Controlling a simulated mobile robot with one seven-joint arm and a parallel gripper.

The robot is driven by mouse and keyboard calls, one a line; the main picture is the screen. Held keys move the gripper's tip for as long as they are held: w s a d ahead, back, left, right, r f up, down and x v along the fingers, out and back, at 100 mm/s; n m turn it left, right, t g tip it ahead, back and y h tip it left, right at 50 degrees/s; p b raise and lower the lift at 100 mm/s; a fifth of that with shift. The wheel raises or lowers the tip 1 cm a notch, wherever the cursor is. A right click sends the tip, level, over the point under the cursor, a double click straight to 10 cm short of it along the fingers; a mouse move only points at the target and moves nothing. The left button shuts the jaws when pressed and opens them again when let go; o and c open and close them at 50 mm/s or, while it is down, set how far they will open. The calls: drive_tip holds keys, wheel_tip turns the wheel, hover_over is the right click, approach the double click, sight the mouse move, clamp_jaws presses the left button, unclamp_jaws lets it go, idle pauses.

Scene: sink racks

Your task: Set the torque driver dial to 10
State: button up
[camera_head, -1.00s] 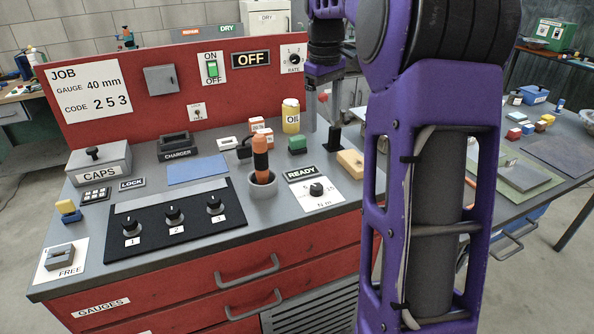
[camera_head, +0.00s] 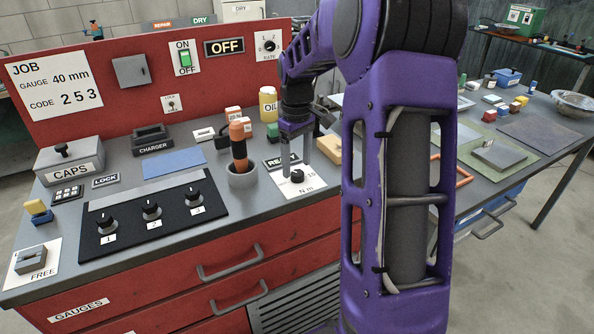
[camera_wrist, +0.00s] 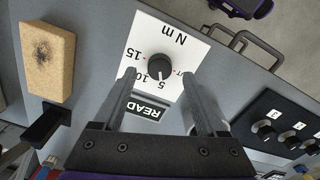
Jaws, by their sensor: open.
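The torque dial is a small black knob (camera_head: 297,177) on a white card marked N m, at the right front of the bench top. In the wrist view the knob (camera_wrist: 159,67) shows with 5, 10 and 15 around it, upside down. Its pointer is too small to read surely. My gripper (camera_head: 296,169) is open and points down over the dial. In the wrist view my two fingers (camera_wrist: 158,76) lie either side of the knob, with gaps; I cannot tell their height above the card. The orange and black driver (camera_head: 238,146) stands in a grey cup (camera_head: 241,179).
The READY sign (camera_wrist: 146,109) lies beside the card, partly hidden by my finger in the head view. A tan block (camera_head: 328,150) is behind right. A black panel (camera_head: 150,214) with three numbered knobs lies left. The red back panel says OFF (camera_head: 224,46).

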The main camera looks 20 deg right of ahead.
drive_tip(key=shift+f, duration=1.15)
clamp_jaws()
